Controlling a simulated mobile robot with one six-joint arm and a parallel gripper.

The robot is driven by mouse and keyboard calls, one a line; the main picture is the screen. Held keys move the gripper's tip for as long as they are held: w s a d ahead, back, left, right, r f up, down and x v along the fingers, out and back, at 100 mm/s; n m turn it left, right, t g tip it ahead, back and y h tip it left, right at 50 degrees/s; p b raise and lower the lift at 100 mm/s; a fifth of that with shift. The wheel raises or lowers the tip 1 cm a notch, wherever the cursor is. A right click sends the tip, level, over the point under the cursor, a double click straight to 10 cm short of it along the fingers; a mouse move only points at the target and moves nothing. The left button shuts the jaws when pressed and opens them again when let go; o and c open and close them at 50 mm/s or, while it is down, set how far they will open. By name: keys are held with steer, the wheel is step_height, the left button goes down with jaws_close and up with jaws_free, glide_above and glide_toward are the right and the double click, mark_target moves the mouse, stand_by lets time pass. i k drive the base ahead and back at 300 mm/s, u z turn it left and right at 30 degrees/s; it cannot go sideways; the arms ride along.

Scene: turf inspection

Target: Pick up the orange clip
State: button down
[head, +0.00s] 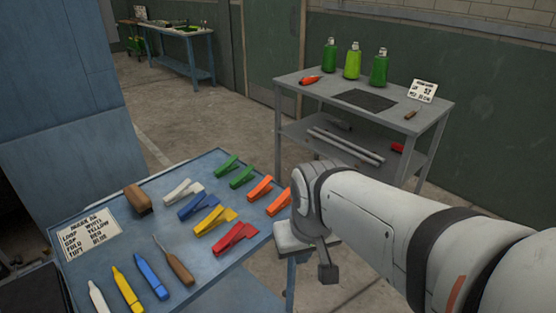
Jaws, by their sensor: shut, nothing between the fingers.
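Two orange clips lie near the right edge of the blue table. One orange clip (261,188) is in full view; the other orange clip (279,202) is nearer and partly hidden behind my arm at its right end. My gripper (328,272) hangs off the table's right side, pointing down, lower in the picture than the orange clips and apart from them. Its dark fingers are shut with nothing held.
The blue table (235,285) also holds green clips (242,177), a white clip (183,191), a blue clip (199,206), a yellow clip (214,220), a red clip (234,237), markers (151,276) and a label card (88,232). A grey table (300,82) with bottles stands behind.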

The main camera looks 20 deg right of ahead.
mark_target(283, 200)
steer(key=z, duration=0.7)
steer(key=k, duration=0.9)
steer(key=z, duration=0.8)
steer(key=k, duration=0.35)
steer(key=u, duration=0.15)
steer(key=i, duration=1.3)
steer(key=u, duration=0.9)
steer(key=i, duration=0.6)
steer(key=u, duration=0.25)
